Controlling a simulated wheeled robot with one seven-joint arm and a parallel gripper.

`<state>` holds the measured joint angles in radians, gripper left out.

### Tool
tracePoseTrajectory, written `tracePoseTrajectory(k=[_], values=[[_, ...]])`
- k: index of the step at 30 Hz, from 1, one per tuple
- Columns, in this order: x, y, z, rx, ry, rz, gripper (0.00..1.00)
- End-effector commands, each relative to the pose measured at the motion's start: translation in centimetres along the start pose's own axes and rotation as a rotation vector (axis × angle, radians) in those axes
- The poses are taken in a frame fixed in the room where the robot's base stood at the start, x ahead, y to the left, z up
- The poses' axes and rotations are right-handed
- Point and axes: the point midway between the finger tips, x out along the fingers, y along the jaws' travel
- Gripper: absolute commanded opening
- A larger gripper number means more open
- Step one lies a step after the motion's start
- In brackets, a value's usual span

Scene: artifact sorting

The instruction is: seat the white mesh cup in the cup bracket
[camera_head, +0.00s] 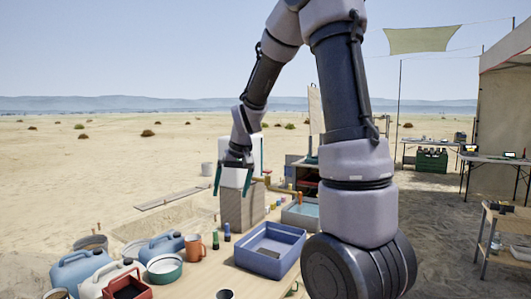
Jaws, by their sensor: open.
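My gripper (233,178) hangs open in the head view, its two dark fingers pointing down and apart. It is in front of or above a tan block (236,211) at the back of the table; I cannot tell the gap. I see nothing clearly held between the fingers. I cannot make out the white mesh cup or the cup bracket for certain. A small round cup (224,294) with a dark inside is cut off by the bottom edge; I cannot tell whether it is mesh.
A blue tray (291,235) sits mid-table. Several small bottles stand near the block. Bare wood (214,271) shows before the tray. My arm hides the table's right side.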

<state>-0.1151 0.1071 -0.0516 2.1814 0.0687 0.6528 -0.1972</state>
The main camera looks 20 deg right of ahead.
Motion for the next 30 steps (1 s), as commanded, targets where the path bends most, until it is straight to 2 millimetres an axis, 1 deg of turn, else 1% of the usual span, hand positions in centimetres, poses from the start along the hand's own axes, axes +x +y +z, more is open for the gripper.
tracePoseTrajectory(k=[1,2,3,5,6,9,13,15,18,21,24,30], values=[[-2.8,0.0,0.8,0.020,0.033,-0.011,1.00],[-4.2,0.0,1.3,0.033,0.047,-0.017,1.00],[-6.0,0.0,2.1,0.050,0.067,-0.025,1.00],[-8.5,0.1,3.5,0.076,0.097,-0.037,1.00],[-10.1,0.1,4.5,0.092,0.114,-0.044,1.00],[-13.6,0.4,7.2,0.133,0.164,-0.062,1.00],[-17.1,0.6,10.9,0.183,0.222,-0.084,1.00],[-18.4,0.8,12.8,0.205,0.249,-0.093,1.00],[-19.6,0.9,14.8,0.229,0.278,-0.102,1.00],[-20.2,1.0,16.1,0.244,0.296,-0.108,1.00],[-20.4,1.1,16.7,0.253,0.302,-0.111,1.00],[-20.3,1.0,16.6,0.259,0.298,-0.114,1.00]])
